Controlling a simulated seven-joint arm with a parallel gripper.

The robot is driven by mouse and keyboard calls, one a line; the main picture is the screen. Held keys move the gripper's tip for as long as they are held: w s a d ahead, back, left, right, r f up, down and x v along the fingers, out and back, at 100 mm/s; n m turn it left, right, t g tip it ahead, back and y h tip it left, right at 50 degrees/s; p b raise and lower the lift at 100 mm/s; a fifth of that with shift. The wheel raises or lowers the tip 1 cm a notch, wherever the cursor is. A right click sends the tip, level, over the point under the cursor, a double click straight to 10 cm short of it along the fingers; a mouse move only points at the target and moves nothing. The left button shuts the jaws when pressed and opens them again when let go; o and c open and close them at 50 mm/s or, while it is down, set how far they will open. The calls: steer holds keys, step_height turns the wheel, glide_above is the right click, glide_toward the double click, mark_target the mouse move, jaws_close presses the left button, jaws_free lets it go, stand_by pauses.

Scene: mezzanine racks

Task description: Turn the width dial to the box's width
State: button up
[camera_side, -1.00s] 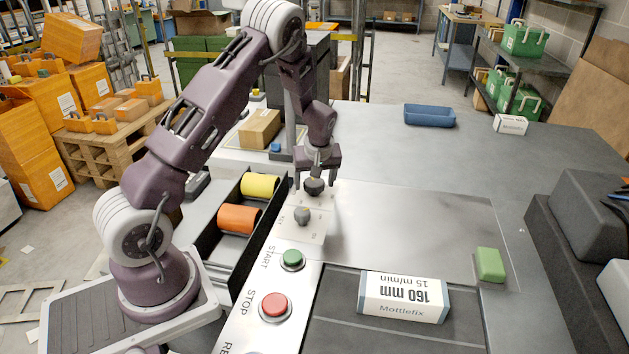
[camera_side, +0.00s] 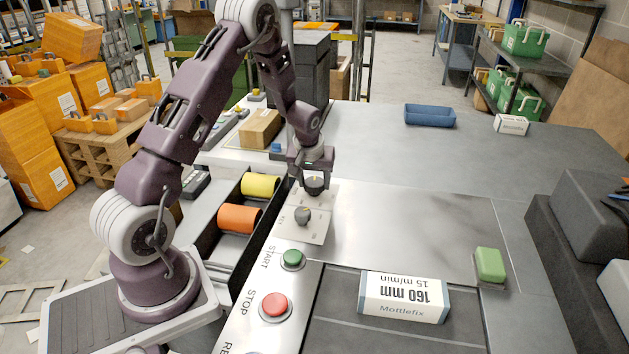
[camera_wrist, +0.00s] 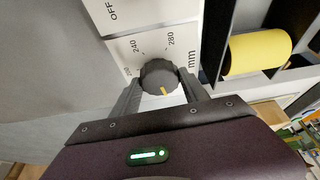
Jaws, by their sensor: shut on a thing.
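The white box (camera_side: 402,297) lies on the dark belt at the front and reads 160 mm, 15 m/min and Mottlefix. The width dial (camera_side: 314,187) is a dark round knob on a light panel. It also shows in the wrist view (camera_wrist: 158,76), with 240, 280 and mm printed around it; another number at the left is partly hidden. Its yellow pointer line faces the gripper body, away from 240 and 280. My gripper (camera_wrist: 161,90) is shut on the dial, one finger on each side. In the side view my gripper (camera_side: 313,176) stands over it.
A second grey knob (camera_side: 303,215) sits just in front of the dial. Green (camera_side: 293,259) and red (camera_side: 274,306) buttons stand nearer the front. A bin with yellow and orange rolls (camera_side: 239,218) is to the left.

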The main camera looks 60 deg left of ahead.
steer(key=m+t+h, duration=0.1)
steer(key=m, duration=0.2)
steer(key=shift+a+m, duration=0.1)
steer(key=shift+m, duration=0.2)
steer(key=shift+s+m+t+h, duration=0.1)
steer(key=shift+m+t+h, duration=0.4)
steer(key=shift+m, duration=1.4)
steer(key=shift+m+g+h, duration=0.3)
steer(key=o, duration=1.3)
steer(key=shift+o, duration=0.2)
steer(key=v, duration=0.7)
